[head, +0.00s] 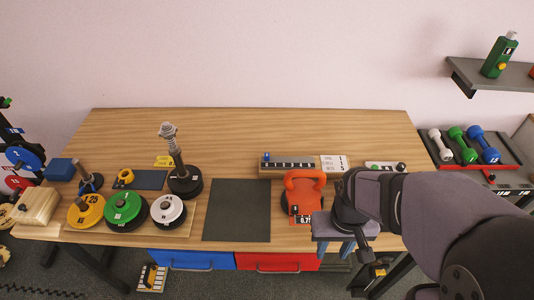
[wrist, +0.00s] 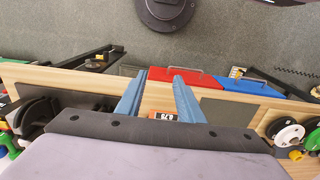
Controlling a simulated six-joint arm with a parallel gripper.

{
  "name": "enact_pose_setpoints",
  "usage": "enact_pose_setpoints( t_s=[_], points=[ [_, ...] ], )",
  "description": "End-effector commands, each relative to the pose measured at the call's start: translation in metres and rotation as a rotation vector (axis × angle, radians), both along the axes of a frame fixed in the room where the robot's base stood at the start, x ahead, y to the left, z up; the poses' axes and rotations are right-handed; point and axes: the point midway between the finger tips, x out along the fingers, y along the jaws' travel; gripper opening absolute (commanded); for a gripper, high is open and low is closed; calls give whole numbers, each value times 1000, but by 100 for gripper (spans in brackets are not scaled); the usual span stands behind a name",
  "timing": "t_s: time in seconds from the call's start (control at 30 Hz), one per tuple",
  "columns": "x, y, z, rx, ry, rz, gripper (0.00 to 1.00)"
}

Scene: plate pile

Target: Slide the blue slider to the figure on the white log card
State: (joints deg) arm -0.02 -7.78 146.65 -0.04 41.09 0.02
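The blue slider (head: 266,157) sits at the left end of a dark marked scale on a low wooden block (head: 288,170) at the back middle of the table. The white log card (head: 334,163) stands just right of that block; its writing is too small to read. My gripper (head: 335,249) is at the table's front edge, right of the orange kettlebell, well in front of the slider and touching neither slider nor card. Its blue fingers are apart and empty, as the wrist view (wrist: 158,98) also shows. The slider and card are not visible in the wrist view.
An orange kettlebell (head: 305,190) stands between my gripper and the scale; its label shows in the wrist view (wrist: 163,115). A dark mat (head: 237,212) lies at the middle. Weight plates (head: 124,210) and a tall post (head: 174,150) stand left. A small white device (head: 384,166) lies right of the card.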

Motion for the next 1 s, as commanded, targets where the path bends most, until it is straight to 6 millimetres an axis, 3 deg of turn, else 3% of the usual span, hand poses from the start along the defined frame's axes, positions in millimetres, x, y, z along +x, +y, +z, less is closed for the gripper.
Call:
enact_pose_setpoints(
  t_s=[0.17, 0.23, 0.37, 0.5, 0.73, 1.0],
  points=[
    [19, 13, 4, 26, -33, 6, 34],
    [39, 23, 6, 45, -64, 8, 34],
    [92, 50, 11, 84, -142, 9, 34],
    [155, 91, 12, 135, -240, 4, 34],
    [233, 153, 7, 203, -374, -16, 34],
    [295, 168, -14, 155, -361, 27, 34]
  ],
)
